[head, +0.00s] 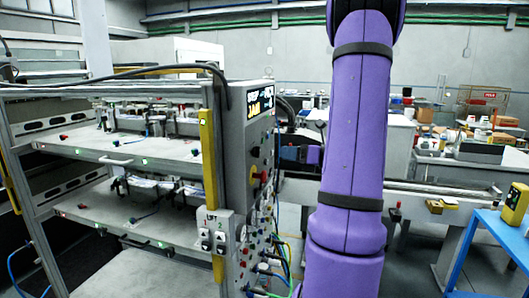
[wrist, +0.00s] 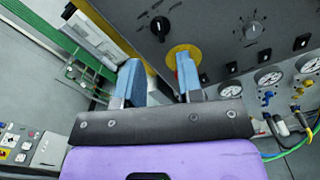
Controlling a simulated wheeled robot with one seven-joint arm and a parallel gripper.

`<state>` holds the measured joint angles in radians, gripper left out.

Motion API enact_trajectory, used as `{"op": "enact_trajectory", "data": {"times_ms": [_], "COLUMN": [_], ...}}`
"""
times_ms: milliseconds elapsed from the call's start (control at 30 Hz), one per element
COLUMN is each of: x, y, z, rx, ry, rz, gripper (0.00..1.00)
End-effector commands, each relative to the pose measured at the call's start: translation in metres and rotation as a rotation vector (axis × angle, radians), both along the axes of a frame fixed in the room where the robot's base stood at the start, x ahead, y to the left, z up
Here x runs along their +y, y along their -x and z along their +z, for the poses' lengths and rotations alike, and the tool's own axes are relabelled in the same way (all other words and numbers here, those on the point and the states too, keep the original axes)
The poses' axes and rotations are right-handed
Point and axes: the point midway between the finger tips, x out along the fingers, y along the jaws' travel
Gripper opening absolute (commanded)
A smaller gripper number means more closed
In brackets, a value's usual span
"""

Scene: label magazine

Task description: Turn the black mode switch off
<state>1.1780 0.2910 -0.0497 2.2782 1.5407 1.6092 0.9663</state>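In the wrist view, a round black knob (wrist: 160,26) sits on the grey control panel at the top. I cannot tell from labels which one is the mode switch. My gripper (wrist: 158,72) is open, with two blue-grey fingers apart and nothing visible between them. It is below and left of the marked knob and does not appear to touch either knob.
A red emergency stop on a yellow plate (wrist: 181,54) is right behind the right finger. Pressure gauges (wrist: 268,77), small black switches (wrist: 265,55) and hoses (wrist: 296,148) crowd the right. A rack with shelves (head: 110,150) stands left; a blue table (head: 495,235) stands far right.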

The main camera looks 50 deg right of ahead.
Motion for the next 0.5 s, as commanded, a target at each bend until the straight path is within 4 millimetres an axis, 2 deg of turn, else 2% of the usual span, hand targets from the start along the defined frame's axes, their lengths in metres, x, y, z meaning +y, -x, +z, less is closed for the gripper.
{"op": "enact_trajectory", "data": {"times_ms": [100,300,500], "x": [0.01,0.022,0.028], "y": [-0.021,-0.05,-0.067], "z": [0.0,0.0,0.0], "rx": [0.001,0.0,0.0], "ry": [0.0,0.001,0.002], "rz": [0.004,0.004,0.003], "gripper": [0.34,0.34,0.34]}}
